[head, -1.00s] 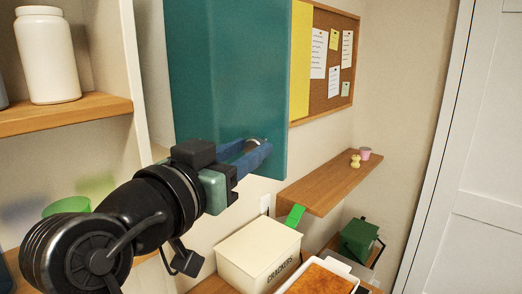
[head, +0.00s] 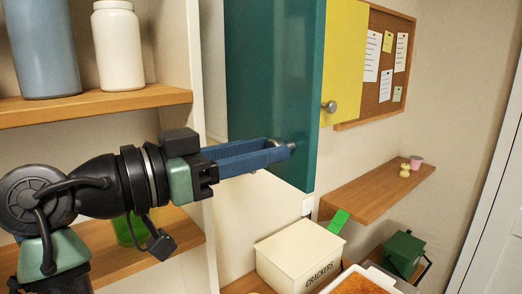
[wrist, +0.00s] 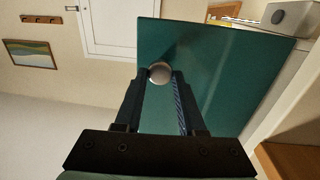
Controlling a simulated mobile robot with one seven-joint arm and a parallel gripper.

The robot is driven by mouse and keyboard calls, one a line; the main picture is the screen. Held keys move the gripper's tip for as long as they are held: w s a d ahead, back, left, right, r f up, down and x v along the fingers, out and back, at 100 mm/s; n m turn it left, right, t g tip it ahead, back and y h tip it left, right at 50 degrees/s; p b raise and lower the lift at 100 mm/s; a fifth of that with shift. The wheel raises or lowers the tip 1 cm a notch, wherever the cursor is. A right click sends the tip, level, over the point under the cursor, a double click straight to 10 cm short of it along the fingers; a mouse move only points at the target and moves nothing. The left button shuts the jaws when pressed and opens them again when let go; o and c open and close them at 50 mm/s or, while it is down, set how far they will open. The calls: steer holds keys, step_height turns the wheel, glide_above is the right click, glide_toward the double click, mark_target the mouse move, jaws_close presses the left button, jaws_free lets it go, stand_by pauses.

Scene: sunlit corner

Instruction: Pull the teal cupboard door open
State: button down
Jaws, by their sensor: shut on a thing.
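The teal cupboard door (head: 270,75) hangs at upper centre in the head view, standing at an angle to the yellow door behind it. Its lower right corner comes toward me. My gripper (head: 285,150) reaches across from the left, its blue fingers shut on the round metal knob (head: 277,143) near the door's lower right. In the wrist view the knob (wrist: 160,71) sits between my fingertips (wrist: 161,80), with the teal door (wrist: 225,75) spread behind. The cupboard's inside is hidden.
A yellow door (head: 345,60) with its own knob is right of the teal one. An open shelf (head: 100,103) with bottles stands left. Below are a cracker box (head: 300,258) and a wooden ledge (head: 375,190). Open floor room is not visible in the head view.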

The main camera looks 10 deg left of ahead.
steer(key=shift+r, duration=0.1)
steer(key=c, duration=0.5)
jaws_free()
steer(key=b+v, duration=0.5)
steer(key=v, duration=0.8)
